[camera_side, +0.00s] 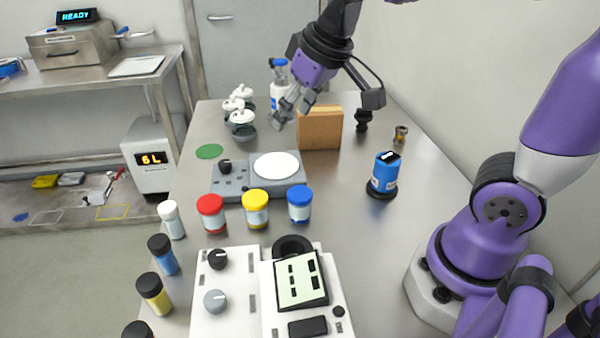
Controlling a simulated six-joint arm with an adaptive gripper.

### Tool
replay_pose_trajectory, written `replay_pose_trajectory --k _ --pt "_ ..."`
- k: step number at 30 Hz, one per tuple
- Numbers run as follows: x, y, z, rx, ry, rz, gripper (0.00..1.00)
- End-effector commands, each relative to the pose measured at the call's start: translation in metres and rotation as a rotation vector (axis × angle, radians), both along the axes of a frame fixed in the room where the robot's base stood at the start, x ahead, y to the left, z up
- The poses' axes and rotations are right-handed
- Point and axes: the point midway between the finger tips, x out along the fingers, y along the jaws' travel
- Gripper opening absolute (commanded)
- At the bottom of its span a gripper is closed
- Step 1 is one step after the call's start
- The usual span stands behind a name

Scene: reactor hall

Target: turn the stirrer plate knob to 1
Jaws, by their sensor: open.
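The stirrer plate (258,190) is a grey box with a round white top, in the middle of the steel table. Its black knob (225,166) is at the left of its panel, with small marks that are too small to read. My gripper (290,120) hangs above and behind the plate, to the right of the knob and apart from it. Its fingers are open and hold nothing. Which number the knob points to cannot be told.
Red (211,214), yellow (256,209) and blue (299,204) lidded jars stand in front of the plate. A wooden block (320,130), white-topped vessels (240,122) and a spray bottle (279,92) stand behind. A white instrument (227,295) fills the front. A green disc (209,151) lies left.

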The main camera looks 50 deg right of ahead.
Motion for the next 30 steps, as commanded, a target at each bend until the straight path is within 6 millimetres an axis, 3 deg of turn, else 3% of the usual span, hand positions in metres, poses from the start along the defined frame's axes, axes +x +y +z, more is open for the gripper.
replay_pose_trajectory --k 3,6,10,19,30 --pt "0.053 0.003 -0.013 0.000 0.030 0.000 0.65" --pt "0.089 0.005 -0.029 -0.001 0.043 0.001 0.65" --pt "0.121 0.008 -0.050 -0.001 0.055 0.001 0.65" --pt "0.144 0.010 -0.078 -0.001 0.062 0.001 0.65" --pt "0.170 0.009 -0.143 -0.002 0.062 0.000 0.65"
